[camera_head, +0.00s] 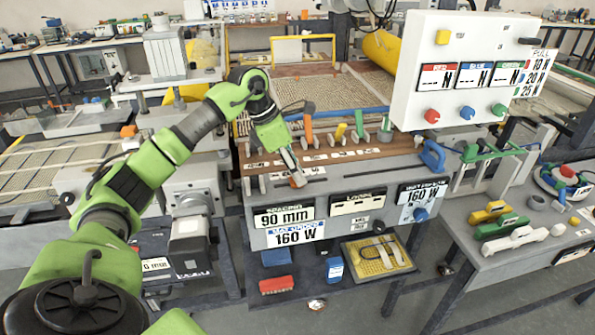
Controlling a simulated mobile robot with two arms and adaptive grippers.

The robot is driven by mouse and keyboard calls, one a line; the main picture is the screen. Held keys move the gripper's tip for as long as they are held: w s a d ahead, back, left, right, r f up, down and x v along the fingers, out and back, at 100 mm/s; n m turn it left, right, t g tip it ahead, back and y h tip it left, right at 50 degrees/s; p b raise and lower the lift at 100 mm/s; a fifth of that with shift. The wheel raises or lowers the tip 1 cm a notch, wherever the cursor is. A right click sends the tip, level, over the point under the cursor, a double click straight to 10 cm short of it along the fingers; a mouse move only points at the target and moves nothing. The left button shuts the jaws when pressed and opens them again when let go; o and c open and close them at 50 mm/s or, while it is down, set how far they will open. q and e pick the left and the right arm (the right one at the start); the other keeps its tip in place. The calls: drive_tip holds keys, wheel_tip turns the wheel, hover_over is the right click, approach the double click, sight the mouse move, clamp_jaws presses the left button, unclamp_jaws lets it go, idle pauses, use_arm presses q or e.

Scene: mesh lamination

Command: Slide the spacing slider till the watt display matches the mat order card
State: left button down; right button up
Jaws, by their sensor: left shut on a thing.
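My left gripper (291,165) reaches down from the upper left to the front of the wooden-topped panel and is shut on the small orange spacing slider knob (298,181), which its fingers partly hide. Below it, the spacing display (284,216) reads 90 mm. The mat order card (296,234) under it reads 160 W. The watt display (421,193) at the panel's right reads 160 W. My right gripper is not in view.
A white box (460,70) with red, blue and green knobs stands above the panel at the right. Several coloured levers (340,132) stand along the wooden board behind the slider. A blue handle (432,156) sits at the panel's right end.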

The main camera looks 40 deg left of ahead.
use_arm(q)
drive_tip(key=c, duration=1.7)
unclamp_jaws()
drive_tip(key=shift+s+a, duration=0.1)
drive_tip(key=shift+s, duration=0.05)
drive_tip(key=v, duration=1.2)
drive_tip(key=shift+a, duration=0.1)
